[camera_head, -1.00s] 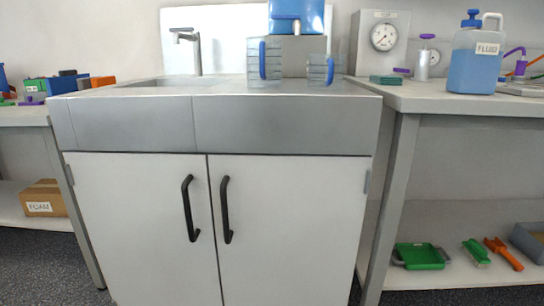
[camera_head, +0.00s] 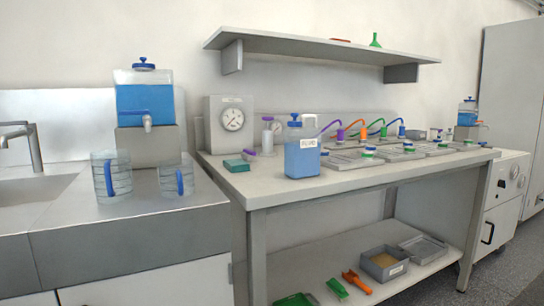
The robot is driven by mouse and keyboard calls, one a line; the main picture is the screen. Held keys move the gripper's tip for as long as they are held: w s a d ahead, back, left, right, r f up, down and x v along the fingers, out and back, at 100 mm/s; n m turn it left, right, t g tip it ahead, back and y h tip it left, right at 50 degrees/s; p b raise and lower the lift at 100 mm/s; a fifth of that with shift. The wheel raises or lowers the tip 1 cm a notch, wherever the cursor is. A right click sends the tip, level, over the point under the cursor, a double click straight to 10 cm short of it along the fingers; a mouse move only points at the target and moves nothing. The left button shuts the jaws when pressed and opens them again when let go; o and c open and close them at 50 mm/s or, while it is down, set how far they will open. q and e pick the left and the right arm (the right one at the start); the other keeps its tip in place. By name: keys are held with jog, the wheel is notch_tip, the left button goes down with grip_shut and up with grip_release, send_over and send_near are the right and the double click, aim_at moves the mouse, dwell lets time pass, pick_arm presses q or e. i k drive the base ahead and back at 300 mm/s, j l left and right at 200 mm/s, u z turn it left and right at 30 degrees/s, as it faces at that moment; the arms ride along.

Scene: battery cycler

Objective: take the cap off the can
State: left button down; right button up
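The can (camera_head: 302,160) stands upright on the right-hand workbench. It is a translucent jug of blue liquid with a white label and a pale handle at its upper right. Its blue cap (camera_head: 294,120) sits on top, at the upper left of the can. Neither of my grippers is in view.
Two blue-handled jugs (camera_head: 118,172) stand by the sink. The bench's front strip (camera_head: 345,180) is clear.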

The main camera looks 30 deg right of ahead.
aim_at(295, 124)
jog(key=u, duration=0.45)
jog(key=l+u, duration=0.3)
jog(key=l, duration=0.15)
jog(key=l+u, duration=0.35)
jog(key=k+l+u, duration=0.3)
jog(key=l, duration=0.25)
jog(key=i, duration=0.1)
